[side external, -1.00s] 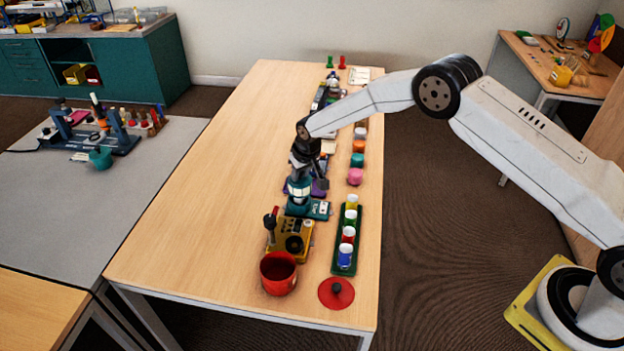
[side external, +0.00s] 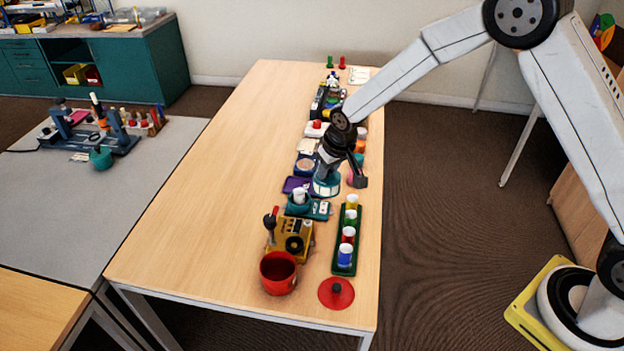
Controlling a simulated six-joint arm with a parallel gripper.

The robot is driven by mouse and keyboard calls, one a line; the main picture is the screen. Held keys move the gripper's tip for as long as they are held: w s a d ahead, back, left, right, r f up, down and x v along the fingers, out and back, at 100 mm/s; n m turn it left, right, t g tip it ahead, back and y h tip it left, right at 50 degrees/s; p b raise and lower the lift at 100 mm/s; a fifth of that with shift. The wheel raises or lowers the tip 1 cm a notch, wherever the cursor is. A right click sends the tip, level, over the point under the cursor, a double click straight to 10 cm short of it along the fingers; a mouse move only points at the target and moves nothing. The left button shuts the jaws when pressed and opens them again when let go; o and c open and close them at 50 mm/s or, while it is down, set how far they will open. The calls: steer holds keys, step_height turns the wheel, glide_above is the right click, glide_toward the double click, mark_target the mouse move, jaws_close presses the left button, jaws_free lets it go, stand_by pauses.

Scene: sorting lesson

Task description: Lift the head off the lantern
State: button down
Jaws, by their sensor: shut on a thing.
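The lantern's base (side external: 297,209) is teal and stands on the table with a white cylinder (side external: 299,195) showing upright on it. The lantern head (side external: 326,188), teal-rimmed with a pale see-through body, is off the base, up and to its right in the picture. My gripper (side external: 328,172) is shut on the head from above. The fingertips are small and dark here, so their exact hold is hard to see.
A green tray (side external: 336,268) with several coloured cups (side external: 348,235) lies right of the base. A yellow box (side external: 281,240), red pot (side external: 278,272) and red lid (side external: 336,294) are in front. Several items line up behind. The table's left half (side external: 190,210) is clear.

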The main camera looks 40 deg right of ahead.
mark_target(335, 181)
steer(key=shift+s+d+r, duration=0.1)
steer(key=shift+s+r, duration=0.25)
steer(key=shift+s, duration=0.4)
steer(key=shift+s+d+r, duration=0.1)
steer(key=shift+s+r, duration=0.2)
steer(key=shift+s, duration=0.45)
steer(key=s+d+f, duration=0.2)
steer(key=d, duration=0.4)
steer(key=s+d+f, duration=0.2)
steer(key=s+d, duration=0.1)
steer(key=d, duration=0.4)
steer(key=w+d+f, duration=0.1)
steer(key=w+f, duration=0.8)
steer(key=w, duration=0.5)
steer(key=shift+d+f, duration=0.15)
steer(key=shift+f, duration=0.2)
